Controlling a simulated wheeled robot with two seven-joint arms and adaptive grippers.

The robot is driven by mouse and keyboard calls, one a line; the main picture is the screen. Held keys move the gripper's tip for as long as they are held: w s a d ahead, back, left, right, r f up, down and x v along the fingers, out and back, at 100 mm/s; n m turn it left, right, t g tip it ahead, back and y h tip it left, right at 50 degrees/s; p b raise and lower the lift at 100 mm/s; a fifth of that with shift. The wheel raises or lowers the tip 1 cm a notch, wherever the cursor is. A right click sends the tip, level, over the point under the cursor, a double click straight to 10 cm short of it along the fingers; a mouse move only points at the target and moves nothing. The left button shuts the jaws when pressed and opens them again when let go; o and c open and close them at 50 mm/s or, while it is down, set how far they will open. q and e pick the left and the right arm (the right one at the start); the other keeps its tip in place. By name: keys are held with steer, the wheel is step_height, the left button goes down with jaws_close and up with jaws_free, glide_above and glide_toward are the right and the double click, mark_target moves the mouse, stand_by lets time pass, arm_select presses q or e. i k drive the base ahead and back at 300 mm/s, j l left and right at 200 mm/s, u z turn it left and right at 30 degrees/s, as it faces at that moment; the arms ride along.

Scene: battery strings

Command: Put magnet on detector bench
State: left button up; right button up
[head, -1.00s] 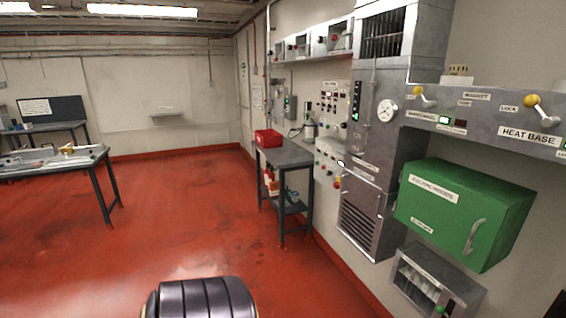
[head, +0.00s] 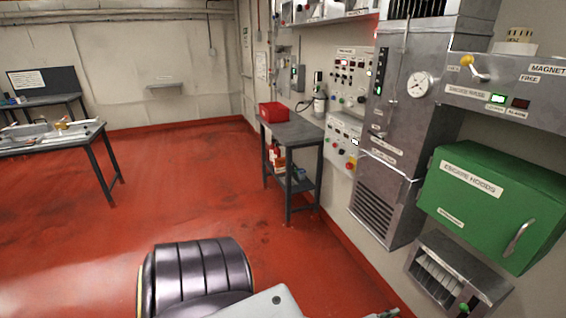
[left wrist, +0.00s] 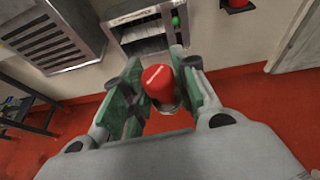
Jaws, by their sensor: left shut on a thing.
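In the left wrist view my left gripper (left wrist: 158,95) is shut on a red-topped cylinder, taken to be the magnet (left wrist: 158,82). The magnet stands up between the green-padded fingers, held above the red floor; its lower part is partly hidden. In the head view only a grey part of my left arm shows at the bottom edge. A bench with several small items (head: 88,128) stands at the far left, and a grey side table (head: 300,133) stands by the right wall. No readable label shows which is the detector bench. My right gripper is not in view.
A red bin (head: 272,112) sits on the side table. A green cabinet (head: 470,200), a grey cabinet with a gauge (head: 395,150) and a small open box (head: 435,272) line the right wall. The red floor (head: 170,190) between the benches is clear.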

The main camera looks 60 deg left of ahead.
mark_target(285, 124)
steer(key=i+j, duration=0.1)
steer(key=j, duration=0.5)
steer(key=i+j+u, duration=0.15)
steer(key=j, duration=0.45)
steer(key=i+j, duration=0.1)
steer(key=j, duration=0.45)
steer(key=i+j+u, duration=0.15)
steer(key=j, duration=0.45)
steer(key=i+j, duration=0.2)
steer(key=j, duration=0.35)
steer(key=i+j+u, duration=0.15)
steer(key=j, duration=0.4)
steer(key=i+j, duration=0.2)
steer(key=j, duration=0.35)
steer(key=i+j+u, duration=0.15)
steer(key=j, duration=0.4)
steer(key=i, duration=0.05)
